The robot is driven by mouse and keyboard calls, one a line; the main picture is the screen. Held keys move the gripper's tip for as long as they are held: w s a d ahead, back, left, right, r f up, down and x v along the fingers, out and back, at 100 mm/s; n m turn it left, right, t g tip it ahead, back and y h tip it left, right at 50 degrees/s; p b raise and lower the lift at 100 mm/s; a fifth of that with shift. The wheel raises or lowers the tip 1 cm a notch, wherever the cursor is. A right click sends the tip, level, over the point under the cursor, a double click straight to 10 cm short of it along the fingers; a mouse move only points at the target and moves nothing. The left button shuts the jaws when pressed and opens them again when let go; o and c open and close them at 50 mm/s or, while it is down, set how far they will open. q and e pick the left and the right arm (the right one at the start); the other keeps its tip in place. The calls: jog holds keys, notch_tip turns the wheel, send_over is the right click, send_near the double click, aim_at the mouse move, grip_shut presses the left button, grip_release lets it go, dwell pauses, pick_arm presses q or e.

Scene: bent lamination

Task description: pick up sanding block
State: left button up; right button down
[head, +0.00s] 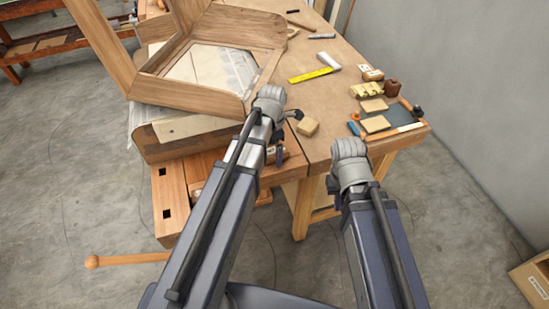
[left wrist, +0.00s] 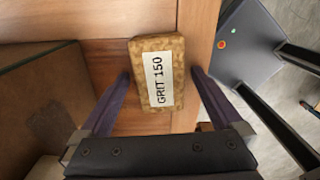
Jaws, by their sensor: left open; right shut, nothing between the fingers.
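The sanding block (left wrist: 158,72), a brown cork-like block with a white "GRIT 150" label, lies flat on orange-brown wood in the left wrist view. My left gripper (left wrist: 161,77) is open, with one finger on each side of the block. Gaps show between the fingers and the block, so it is not gripped. In the head view my left gripper (head: 279,155) is low over the bench end, and my arm mostly hides the labelled block. My right gripper (head: 340,180) is shut and empty, in front of the table's near edge; its fingers are mostly hidden.
A bent wooden frame (head: 210,92) stands left of my left arm. A plain tan block (head: 308,126) lies on the table (head: 325,97) just right of my left wrist. A yellow rule (head: 311,75) and several small blocks lie farther back. Floor is open below the bench.

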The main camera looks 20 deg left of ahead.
aim_at(273, 150)
pick_arm(q)
jog(key=shift+c, duration=0.4)
jog(key=c, duration=1.3)
jog(key=shift+r, duration=0.15)
notch_tip(273, 150, up, 10)
jog(key=p, duration=1)
